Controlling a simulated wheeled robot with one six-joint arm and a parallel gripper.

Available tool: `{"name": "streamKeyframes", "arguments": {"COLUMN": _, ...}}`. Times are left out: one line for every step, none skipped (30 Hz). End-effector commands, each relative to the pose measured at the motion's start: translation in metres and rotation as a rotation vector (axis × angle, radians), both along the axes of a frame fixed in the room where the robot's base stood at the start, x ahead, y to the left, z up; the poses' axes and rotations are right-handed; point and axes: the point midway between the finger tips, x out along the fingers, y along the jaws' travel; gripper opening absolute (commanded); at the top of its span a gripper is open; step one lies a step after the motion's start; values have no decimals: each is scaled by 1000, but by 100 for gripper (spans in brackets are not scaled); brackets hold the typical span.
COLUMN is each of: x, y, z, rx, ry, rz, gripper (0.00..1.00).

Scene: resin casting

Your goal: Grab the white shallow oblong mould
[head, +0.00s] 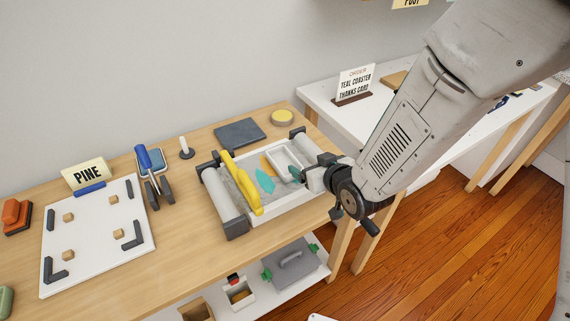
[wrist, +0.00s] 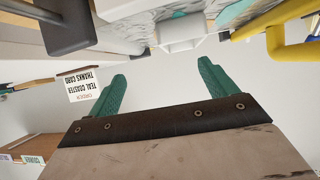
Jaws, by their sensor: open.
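The white shallow oblong mould (head: 283,152) appears to lie at the right end inside a larger white tray (head: 287,203) on the wooden table. My gripper (head: 295,174) is at the mould's near right side, its teal fingertip seeming to overlap the mould in the picture; I cannot tell whether they touch. In the wrist view my gripper (wrist: 163,70) is open, with nothing between its two teal fingers. A white object (wrist: 180,32) shows beyond the fingertips, perhaps the mould's end. My wrist hides part of the tray's right side.
A yellow-handled tool (head: 243,187) lies across the tray, beside a grey roller (head: 222,194). Teal and yellow flat pieces lie in the tray. A dark slab (head: 240,132) and a round yellow tin (head: 282,117) stand behind. A white board (head: 97,235) and a PINE sign (head: 86,174) are left.

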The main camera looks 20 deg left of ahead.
Motion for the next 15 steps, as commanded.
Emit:
{"name": "streamKeyframes", "arguments": {"x": -7, "y": 11, "z": -10, "rx": 16, "ry": -12, "rz": 24, "gripper": 85}}
{"name": "streamKeyframes", "arguments": {"x": -10, "y": 15, "z": -13, "rx": 28, "ry": -21, "rz": 34, "gripper": 85}}
{"name": "streamKeyframes", "arguments": {"x": -13, "y": 20, "z": -16, "rx": 42, "ry": -31, "rz": 45, "gripper": 85}}
{"name": "streamKeyframes", "arguments": {"x": -15, "y": 23, "z": -18, "rx": 48, "ry": -36, "rz": 51, "gripper": 85}}
{"name": "streamKeyframes", "arguments": {"x": -17, "y": 26, "z": -19, "rx": 55, "ry": -42, "rz": 56, "gripper": 85}}
{"name": "streamKeyframes", "arguments": {"x": -18, "y": 28, "z": -21, "rx": 61, "ry": -46, "rz": 61, "gripper": 85}}
{"name": "streamKeyframes", "arguments": {"x": -18, "y": 30, "z": -22, "rx": 65, "ry": -49, "rz": 64, "gripper": 85}}
{"name": "streamKeyframes", "arguments": {"x": -17, "y": 32, "z": -23, "rx": 67, "ry": -51, "rz": 65, "gripper": 85}}
{"name": "streamKeyframes", "arguments": {"x": -15, "y": 35, "z": -25, "rx": 69, "ry": -52, "rz": 66, "gripper": 85}}
{"name": "streamKeyframes", "arguments": {"x": -13, "y": 37, "z": -26, "rx": 71, "ry": -53, "rz": 66, "gripper": 85}}
{"name": "streamKeyframes", "arguments": {"x": -11, "y": 40, "z": -27, "rx": 71, "ry": -54, "rz": 66, "gripper": 85}}
{"name": "streamKeyframes", "arguments": {"x": -8, "y": 43, "z": -28, "rx": 71, "ry": -53, "rz": 66, "gripper": 85}}
{"name": "streamKeyframes", "arguments": {"x": -6, "y": 45, "z": -30, "rx": 70, "ry": -52, "rz": 66, "gripper": 85}}
{"name": "streamKeyframes", "arguments": {"x": -4, "y": 47, "z": -31, "rx": 70, "ry": -52, "rz": 66, "gripper": 85}}
{"name": "streamKeyframes", "arguments": {"x": -1, "y": 50, "z": -33, "rx": 70, "ry": -52, "rz": 66, "gripper": 85}}
